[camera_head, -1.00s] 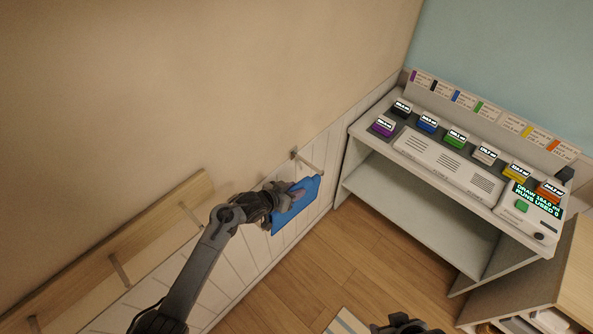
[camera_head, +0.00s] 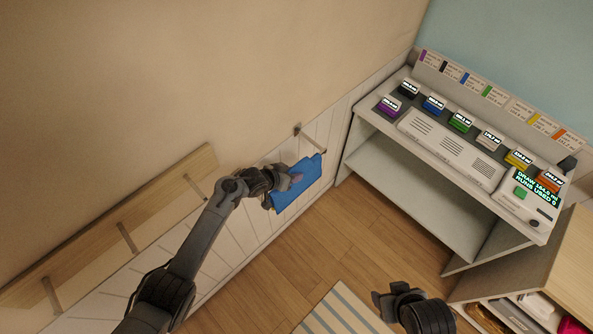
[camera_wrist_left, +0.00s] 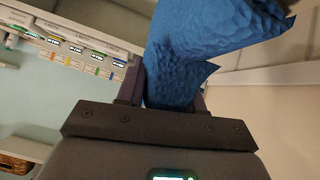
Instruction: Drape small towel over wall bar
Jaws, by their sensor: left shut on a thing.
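The small blue towel (camera_head: 300,184) hangs bunched in my left gripper (camera_head: 287,180), which is shut on it. In the left wrist view the towel (camera_wrist_left: 205,45) spreads out beyond the fingers (camera_wrist_left: 168,85). The short wall bar (camera_head: 309,139) sticks out from the wall just above the towel in the head view. The towel's upper right corner overlaps the bar's outer end in the picture; I cannot tell if they touch. My right gripper (camera_head: 390,300) shows at the bottom, dark and apart from the towel; its jaws are unclear.
A wooden board with pegs (camera_head: 120,222) runs along the wall at left, beside my left arm. A white stand (camera_head: 400,165) with several coloured cartridges and a display stands at right. A wooden shelf unit (camera_head: 545,265) is at lower right. A striped mat (camera_head: 340,312) lies on the wooden floor.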

